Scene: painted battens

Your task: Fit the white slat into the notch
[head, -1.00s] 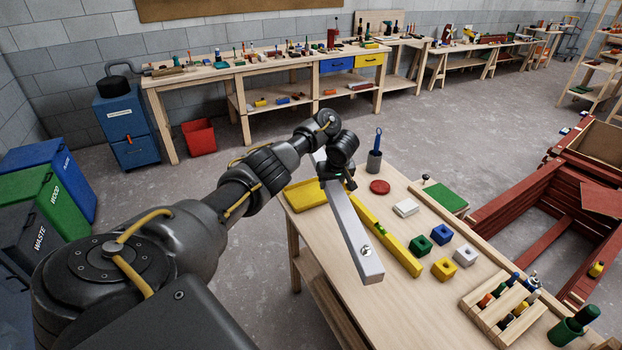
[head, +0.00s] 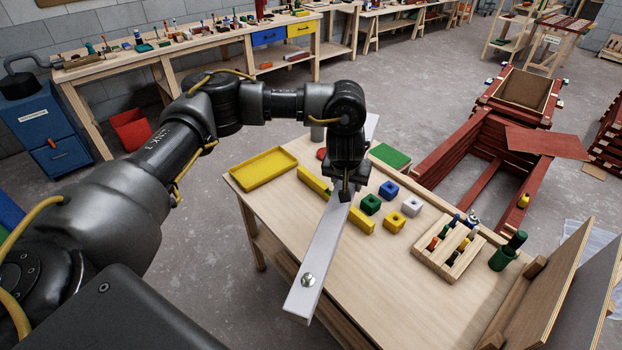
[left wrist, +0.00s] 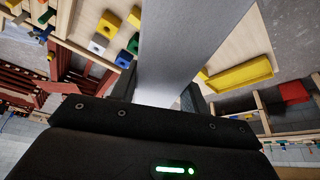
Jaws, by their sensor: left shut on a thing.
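The white slat (head: 322,243) is a long flat bar with a metal knob near its front end. My left gripper (head: 344,190) is shut on it partway along and holds it above the workbench (head: 252,206), angled from lower left to upper right. The slat's far end shows behind the gripper. In the left wrist view the slat (left wrist: 185,45) runs between the two fingers of the gripper (left wrist: 158,94). A red batten frame (head: 470,150) stands on the floor at the right; I cannot make out a notch in it. My right gripper is not in view.
The bench carries a yellow tray (head: 264,169), a yellow bar (head: 313,181) under the slat, several coloured blocks and a wooden rack (head: 448,250). Open floor lies behind the bench.

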